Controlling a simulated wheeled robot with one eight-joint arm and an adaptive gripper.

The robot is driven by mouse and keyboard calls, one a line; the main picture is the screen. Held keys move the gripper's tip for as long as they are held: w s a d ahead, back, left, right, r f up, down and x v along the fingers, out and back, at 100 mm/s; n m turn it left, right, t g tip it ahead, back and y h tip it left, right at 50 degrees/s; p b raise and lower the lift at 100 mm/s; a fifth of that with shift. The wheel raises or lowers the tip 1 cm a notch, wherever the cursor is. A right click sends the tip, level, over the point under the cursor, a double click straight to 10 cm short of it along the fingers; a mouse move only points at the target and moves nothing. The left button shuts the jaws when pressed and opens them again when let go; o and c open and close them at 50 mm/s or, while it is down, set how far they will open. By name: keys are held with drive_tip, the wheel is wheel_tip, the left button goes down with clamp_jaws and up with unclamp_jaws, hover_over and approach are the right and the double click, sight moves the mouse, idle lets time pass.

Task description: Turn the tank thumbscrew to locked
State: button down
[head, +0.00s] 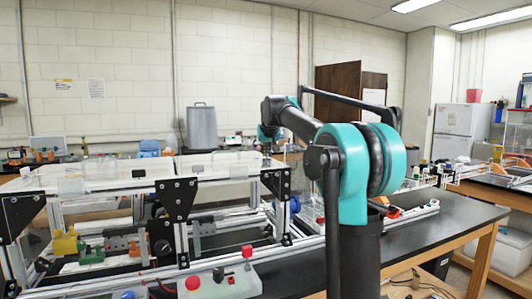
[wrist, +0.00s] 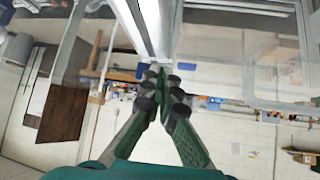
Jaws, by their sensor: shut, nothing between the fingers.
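My gripper (wrist: 163,78) shows in the wrist view with its green fingers together at the tips, shut and empty. It is below a pale metal rail (wrist: 157,25) that runs in from the top. A clear-walled tank (wrist: 308,50) shows to the right of the fingers, and clear panels show to the left. In the head view, pale translucent tanks (head: 120,171) sit on top of the extrusion frame (head: 112,188). The far part of my arm reaches behind the frame's right end, and my fingertips cannot be made out there. I cannot identify the tank thumbscrew in either view.
The frame stands on a black bench (head: 440,212). A blue round part (head: 295,204) is at its right end. A red knob (head: 192,283) and another red-topped part (head: 247,251) are at the front. Black corner brackets (head: 176,198) stick out along the frame. The bench's right side has free room.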

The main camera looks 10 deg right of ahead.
sight(258, 158)
drive_tip(key=shift+w+a+m+h, duration=0.15)
drive_tip(key=shift+a+m+h, duration=0.3)
drive_tip(key=shift+m+h, duration=0.6)
drive_tip(key=shift+w+a+m+g+h, duration=0.2)
drive_tip(key=shift+m+h, duration=0.25)
drive_tip(key=shift+m, duration=0.15)
drive_tip(key=shift+w+a+m+g+h, duration=0.1)
drive_tip(key=shift+a+m+g+h, duration=0.1)
drive_tip(key=shift+m+h, duration=0.3)
drive_tip(key=m, duration=0.1)
drive_tip(key=m+g+h, duration=0.1)
drive_tip(key=w+m+h, duration=0.1)
drive_tip(key=m, duration=0.1)
drive_tip(key=shift+a+g, duration=0.3)
drive_tip(key=shift+a, duration=0.05)
drive_tip(key=shift+w+a+m+g+h, duration=0.1)
drive_tip(key=shift+w+m+g+h, duration=0.15)
drive_tip(key=shift+m+g+h, duration=0.6)
drive_tip(key=shift+w+a+m+g+h, duration=0.1)
drive_tip(key=shift+w+m+g+h, duration=0.25)
drive_tip(key=shift+m, duration=0.85)
drive_tip(key=shift+w, duration=0.25)
